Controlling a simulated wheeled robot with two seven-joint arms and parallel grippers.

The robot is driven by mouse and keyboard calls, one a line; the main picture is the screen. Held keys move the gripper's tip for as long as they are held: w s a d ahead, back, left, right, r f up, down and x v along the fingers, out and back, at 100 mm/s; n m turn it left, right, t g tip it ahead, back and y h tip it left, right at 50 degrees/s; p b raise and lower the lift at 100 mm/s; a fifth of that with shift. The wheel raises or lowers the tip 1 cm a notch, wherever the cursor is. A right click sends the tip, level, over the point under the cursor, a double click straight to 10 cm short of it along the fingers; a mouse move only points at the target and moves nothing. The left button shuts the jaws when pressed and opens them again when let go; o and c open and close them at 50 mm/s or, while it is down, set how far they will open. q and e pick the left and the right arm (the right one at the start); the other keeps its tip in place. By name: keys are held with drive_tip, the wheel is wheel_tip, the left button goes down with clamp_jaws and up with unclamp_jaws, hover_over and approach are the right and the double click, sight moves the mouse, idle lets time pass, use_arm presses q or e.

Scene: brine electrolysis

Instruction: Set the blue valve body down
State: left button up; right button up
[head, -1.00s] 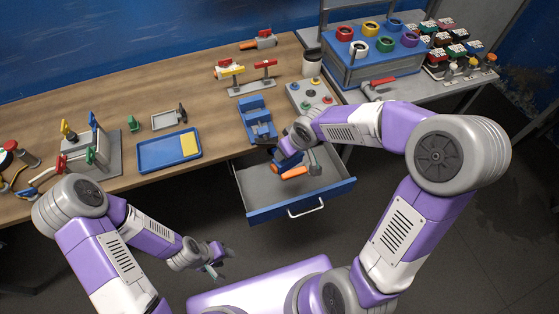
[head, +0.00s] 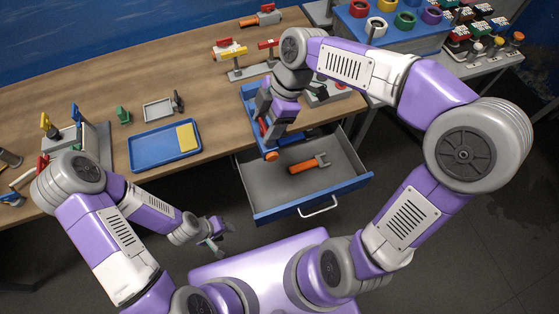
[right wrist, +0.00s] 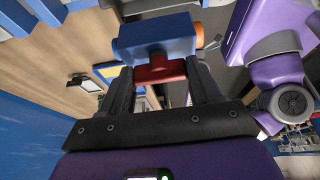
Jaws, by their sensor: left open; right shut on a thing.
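The blue valve body (right wrist: 156,38) is held between the fingers of my right gripper (right wrist: 160,88), with a red part of it between the fingers and an orange end at its right. In the head view my right gripper (head: 268,118) is over the table's front edge, and the valve body (head: 271,146) is mostly hidden by it. I cannot tell whether the valve body touches anything below. My left gripper (head: 216,238) is open and empty, low in front of the table.
A blue fixture (head: 250,93) lies on the table behind my right gripper, partly covered. The open drawer (head: 335,185) holds an orange-handled wrench (head: 307,164). The wood between tray and fixture is clear.

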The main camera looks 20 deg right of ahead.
drive_tip(key=shift+f+b, duration=3.8)
drive_tip(key=shift+f, duration=9.35)
drive_tip(key=shift+f, duration=0.2)
drive_tip(key=o, duration=1.6)
drive_tip(key=shift+c, duration=0.2)
drive_tip(key=shift+r, duration=0.15)
